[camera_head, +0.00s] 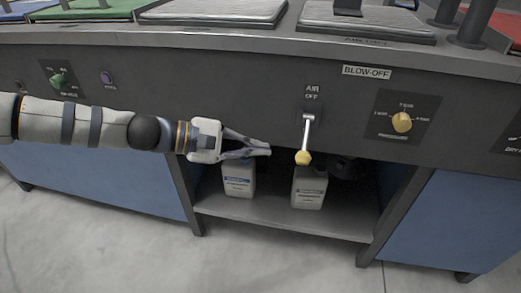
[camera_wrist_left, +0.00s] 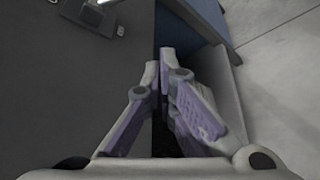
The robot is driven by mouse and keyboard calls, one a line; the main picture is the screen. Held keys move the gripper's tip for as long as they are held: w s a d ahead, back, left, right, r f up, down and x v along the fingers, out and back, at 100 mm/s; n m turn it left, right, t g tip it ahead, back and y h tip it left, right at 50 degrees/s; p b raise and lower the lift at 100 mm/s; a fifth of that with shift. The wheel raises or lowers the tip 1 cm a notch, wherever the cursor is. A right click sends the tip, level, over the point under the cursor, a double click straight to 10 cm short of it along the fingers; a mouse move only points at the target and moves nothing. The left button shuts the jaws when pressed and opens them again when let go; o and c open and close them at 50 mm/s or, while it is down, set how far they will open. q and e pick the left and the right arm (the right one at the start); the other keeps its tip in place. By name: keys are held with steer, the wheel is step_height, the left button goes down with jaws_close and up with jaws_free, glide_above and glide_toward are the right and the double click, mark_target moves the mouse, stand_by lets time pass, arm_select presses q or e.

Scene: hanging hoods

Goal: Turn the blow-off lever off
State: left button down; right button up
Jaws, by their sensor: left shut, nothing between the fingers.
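The blow-off lever (camera_head: 307,138) is on the dark front panel in the head view, under an "AIR OFF" label and the "BLOW-OFF" sign (camera_head: 367,71). Its silver rod hangs down from its pivot, and its yellow knob (camera_head: 303,158) is at the lower end. My left gripper (camera_head: 268,149) is shut and empty just left of the knob, with a small gap between them. In the left wrist view the fingers (camera_wrist_left: 166,52) are together, and part of the lever (camera_wrist_left: 104,2) shows at the top edge. My right gripper is not in view.
A yellow dial (camera_head: 402,122) is on the panel to the right, and a green knob (camera_head: 58,79) is at the left. White bottles (camera_head: 239,177) (camera_head: 309,188) stand on the shelf (camera_head: 275,212) below the panel. Blue panels flank the opening. The bench top overhangs above.

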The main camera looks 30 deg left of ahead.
mark_target(306, 141)
arm_select(q)
steer(key=w+d+b, duration=0.1)
steer(key=d, duration=0.5)
steer(key=shift+w+d, duration=0.25)
steer(key=shift+r, duration=0.1)
